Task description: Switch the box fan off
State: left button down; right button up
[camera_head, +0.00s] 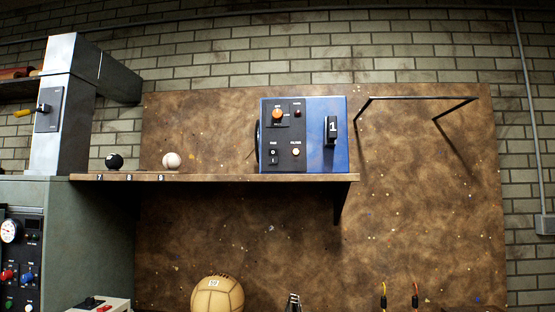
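A blue box unit (334,112) with a black front panel (285,135) stands on the wooden shelf; it appears to be the box fan. A dark rounded edge shows at its left side. The panel carries an orange knob (277,114), a small dark red button or lamp (297,113), a black rocker switch (273,157) with 0 and 1 marks and a pale orange lamp (295,152). I cannot tell which side of the rocker is pressed. A black block marked 1 (332,130) sits on the blue face.
The shelf (225,178) also holds a black ball (114,161) and a white ball (172,160). A black bracket (420,97) juts out at right. A green machine (60,235) stands left. A tan ball (217,295) lies below the shelf. Space before the panel looks clear.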

aim_at(273, 153)
jog(key=z, duration=0.85)
jog(key=i, duration=0.5)
